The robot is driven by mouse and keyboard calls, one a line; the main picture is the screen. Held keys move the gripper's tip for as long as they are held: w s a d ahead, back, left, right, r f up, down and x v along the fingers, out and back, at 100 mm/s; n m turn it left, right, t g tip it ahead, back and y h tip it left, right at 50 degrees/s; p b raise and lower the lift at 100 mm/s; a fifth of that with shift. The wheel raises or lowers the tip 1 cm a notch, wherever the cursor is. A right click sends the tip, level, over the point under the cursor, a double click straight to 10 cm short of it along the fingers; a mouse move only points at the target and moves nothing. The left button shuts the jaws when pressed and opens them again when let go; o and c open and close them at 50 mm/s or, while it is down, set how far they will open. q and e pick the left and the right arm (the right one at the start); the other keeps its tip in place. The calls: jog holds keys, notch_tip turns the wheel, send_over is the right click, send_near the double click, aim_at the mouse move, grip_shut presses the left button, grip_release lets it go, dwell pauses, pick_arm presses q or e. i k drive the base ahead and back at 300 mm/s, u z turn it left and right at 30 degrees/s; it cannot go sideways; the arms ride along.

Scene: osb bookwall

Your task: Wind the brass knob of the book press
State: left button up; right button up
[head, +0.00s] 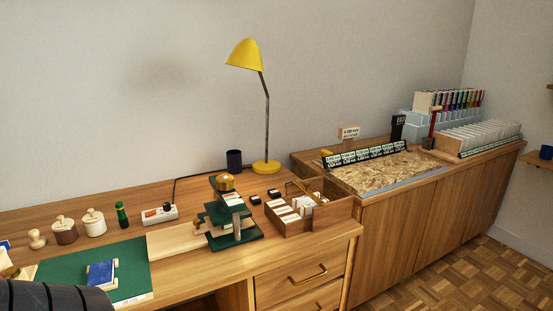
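The book press (236,232) is dark green and stands on the wooden desk near its right end. Its brass knob (227,181) is round and golden and sits on top of the press. Nothing touches the knob or covers it from this side. A dark ribbed part of my own arm shows in the bottom left corner of the head view, far from the press. Neither of my grippers' fingers can be seen.
A wooden tray (334,208) of cards stands just right of the press, with a yellow lamp (267,165) behind. A pale board (165,244), a white power strip (160,214) and a green mat (60,267) with a blue book (101,273) lie left.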

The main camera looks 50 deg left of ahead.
aim_at(223, 182)
jog(key=i, duration=1.2)
jog(key=u, duration=3.1)
